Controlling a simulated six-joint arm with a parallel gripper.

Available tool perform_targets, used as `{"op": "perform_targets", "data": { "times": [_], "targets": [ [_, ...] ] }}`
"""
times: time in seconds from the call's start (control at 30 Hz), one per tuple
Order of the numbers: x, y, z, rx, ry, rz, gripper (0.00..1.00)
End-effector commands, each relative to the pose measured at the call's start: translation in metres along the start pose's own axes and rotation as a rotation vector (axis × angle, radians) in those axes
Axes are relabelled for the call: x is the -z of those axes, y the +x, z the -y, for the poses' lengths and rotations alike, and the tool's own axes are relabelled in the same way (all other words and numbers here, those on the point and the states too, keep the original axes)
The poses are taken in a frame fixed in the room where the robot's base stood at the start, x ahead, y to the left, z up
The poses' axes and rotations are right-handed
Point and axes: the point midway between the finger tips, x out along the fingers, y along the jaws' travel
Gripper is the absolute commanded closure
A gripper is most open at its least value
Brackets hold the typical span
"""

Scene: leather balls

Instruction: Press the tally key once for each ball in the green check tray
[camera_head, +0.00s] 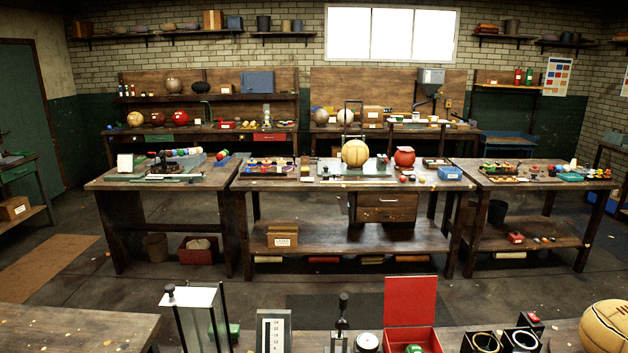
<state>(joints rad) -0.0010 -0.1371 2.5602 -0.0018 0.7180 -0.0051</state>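No green check tray and no tally key can be picked out with certainty at this size. A pale panelled ball (355,152) sits on a low support on the middle bench. A red round item (404,156) stands just right of it. A tan panelled ball (606,326) is cut off at the lower right. A small green round item (414,349) shows in an open red box (411,316) in front. My gripper is not seen.
A foreground bench holds a frame with black posts, a lever device (342,320) and black ring holders. The left bench (110,184) carries a dark device with coloured parts. More balls, including a dark red ball (181,118), rest on the back bench. Open floor separates the benches.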

Motion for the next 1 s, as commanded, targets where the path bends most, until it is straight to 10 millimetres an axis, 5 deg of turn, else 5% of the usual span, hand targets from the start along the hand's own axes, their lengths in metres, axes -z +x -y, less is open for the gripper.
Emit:
{"op": "perform_targets", "data": {
  "times": [0.03, 0.3, 1.0],
  "targets": [
    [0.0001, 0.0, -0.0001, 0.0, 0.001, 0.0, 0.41],
    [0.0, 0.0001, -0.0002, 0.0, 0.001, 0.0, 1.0],
    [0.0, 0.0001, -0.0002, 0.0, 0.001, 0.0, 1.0]
  ]
}}
